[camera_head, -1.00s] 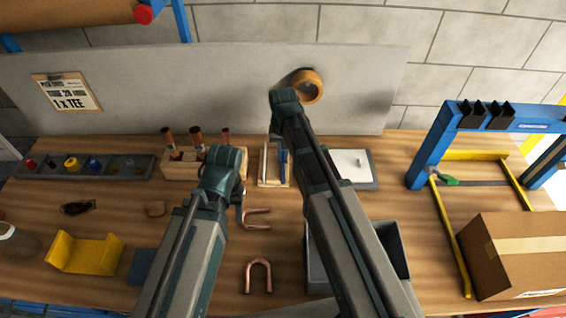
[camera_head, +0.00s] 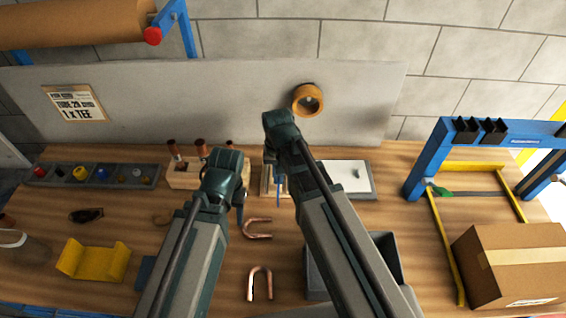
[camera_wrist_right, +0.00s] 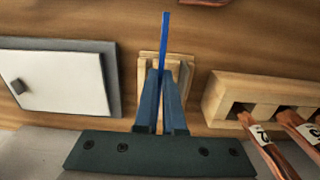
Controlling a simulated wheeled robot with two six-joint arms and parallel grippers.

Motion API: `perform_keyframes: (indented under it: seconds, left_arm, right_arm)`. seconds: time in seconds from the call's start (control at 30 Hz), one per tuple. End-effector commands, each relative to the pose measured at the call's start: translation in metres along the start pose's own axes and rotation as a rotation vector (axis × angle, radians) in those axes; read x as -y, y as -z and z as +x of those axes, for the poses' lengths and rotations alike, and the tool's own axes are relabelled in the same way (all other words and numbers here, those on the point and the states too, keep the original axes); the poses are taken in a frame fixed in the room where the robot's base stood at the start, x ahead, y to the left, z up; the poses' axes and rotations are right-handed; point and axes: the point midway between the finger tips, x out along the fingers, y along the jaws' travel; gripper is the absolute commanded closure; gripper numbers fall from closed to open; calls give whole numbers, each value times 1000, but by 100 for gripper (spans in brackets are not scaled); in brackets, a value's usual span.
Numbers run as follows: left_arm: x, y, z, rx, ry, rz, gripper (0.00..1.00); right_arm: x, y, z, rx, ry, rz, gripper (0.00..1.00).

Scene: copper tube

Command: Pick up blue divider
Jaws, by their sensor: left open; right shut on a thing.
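The blue divider (camera_wrist_right: 165,40) is a thin, upright-looking blue strip. In the right wrist view it stands between the two fingers of my right gripper (camera_wrist_right: 161,100), which is shut on it. In the head view the divider (camera_head: 281,190) shows just under my right gripper, in front of the small wooden rack (camera_head: 265,188). The rack also shows behind the fingers in the right wrist view (camera_wrist_right: 184,70). Whether the divider's lower end touches the rack cannot be told. My left gripper (camera_head: 240,197) is open, left of the rack; its fingers are mostly hidden by its wrist.
A wooden block with copper tubes (camera_head: 182,178) stands left of the rack. A white plate on a grey base (camera_head: 345,177) lies to its right. Copper U-bends (camera_head: 260,284) and a grey bin (camera_head: 385,250) are in front. A cardboard box (camera_head: 510,262) stands at right.

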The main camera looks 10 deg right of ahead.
Motion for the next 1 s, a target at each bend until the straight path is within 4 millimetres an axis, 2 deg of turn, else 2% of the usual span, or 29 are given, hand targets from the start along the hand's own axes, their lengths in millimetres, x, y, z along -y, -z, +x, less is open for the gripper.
perform_keyframes:
  seconds: [0.03, 0.1, 0.23, 0.4, 0.67, 0.87, 1.0]
  left_arm:
    - [0, 0, -2, 0, 0, 0, 50]
    - [0, 0, -4, 0, 0, 0, 50]
    - [1, 0, -6, 0, 0, 0, 50]
    - [1, 0, -7, 0, 0, 0, 50]
    - [1, 0, -8, 0, 0, 0, 50]
    - [-1, 1, 10, 0, 0, 0, 50]
    - [-1, 0, 8, 0, 0, 0, 50]
  right_arm:
    - [2, -18, -2, 0, 0, -5, 100]
    - [5, -34, -4, 0, 0, -3, 100]
    - [11, -57, -6, 0, 0, -2, 100]
    - [17, -75, -8, 0, 0, -1, 100]
    - [20, -83, -8, 0, 0, 0, 100]
    - [20, -82, 10, 0, 0, 0, 100]
    - [20, -82, 8, 0, 0, 0, 100]
